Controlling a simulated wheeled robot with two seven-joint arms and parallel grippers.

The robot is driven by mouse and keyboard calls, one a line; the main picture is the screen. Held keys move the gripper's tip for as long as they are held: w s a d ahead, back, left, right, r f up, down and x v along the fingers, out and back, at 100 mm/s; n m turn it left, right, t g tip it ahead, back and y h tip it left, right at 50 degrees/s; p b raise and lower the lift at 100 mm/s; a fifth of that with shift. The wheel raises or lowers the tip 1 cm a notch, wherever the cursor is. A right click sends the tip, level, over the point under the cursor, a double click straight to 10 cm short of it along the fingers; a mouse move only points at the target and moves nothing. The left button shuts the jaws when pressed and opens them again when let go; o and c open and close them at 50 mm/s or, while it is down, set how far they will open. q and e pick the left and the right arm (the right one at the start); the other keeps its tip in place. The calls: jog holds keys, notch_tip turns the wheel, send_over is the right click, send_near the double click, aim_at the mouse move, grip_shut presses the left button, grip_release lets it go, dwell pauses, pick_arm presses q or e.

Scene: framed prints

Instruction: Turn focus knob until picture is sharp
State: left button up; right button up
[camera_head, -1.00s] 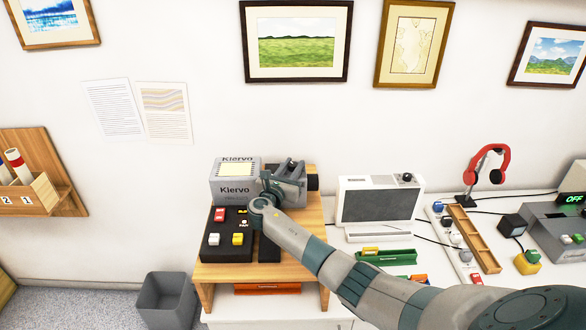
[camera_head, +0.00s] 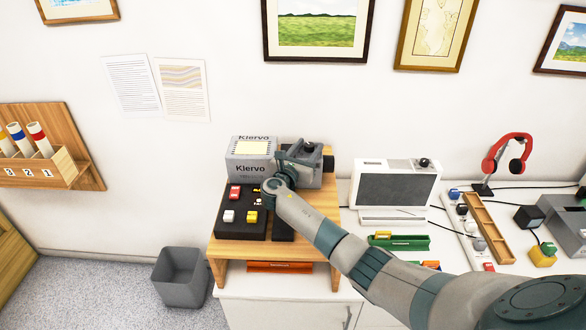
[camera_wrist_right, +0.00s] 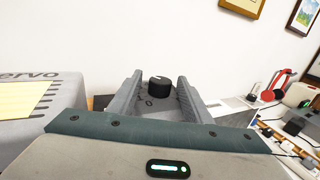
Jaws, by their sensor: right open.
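A grey projector-like box (camera_head: 252,160) marked "Kiervo" stands on a wooden stand, with a black cylindrical part at its right end. My right gripper (camera_head: 302,150) is over the right part of this box. In the right wrist view, a black round knob (camera_wrist_right: 159,86) with a white mark sits on a grey dial with printed marks and a "0". My right gripper's two fingers (camera_wrist_right: 160,79) are open, one on each side of the knob. I cannot tell whether they touch it. The knob is hidden in the head view. No projected picture is visible. My left gripper is not in view.
A black button panel (camera_head: 242,218) is on the wooden stand (camera_head: 225,248), left of my right arm. A white monitor-like unit (camera_head: 398,164) with a grey screen stands to the right. A red headphone (camera_head: 510,152) is farther right. A grey bin (camera_head: 180,277) is on the floor.

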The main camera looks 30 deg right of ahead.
jog(key=b+v, duration=0.4)
jog(key=v, duration=1.1)
jog(key=shift+s+a+b, duration=0.1)
jog(key=shift+a+b, duration=0.05)
jog(key=shift+b, duration=0.2)
jog(key=shift+s+a+r, duration=0.1)
jog(key=shift+s+a, duration=0.3)
jog(key=shift+a, duration=0.1)
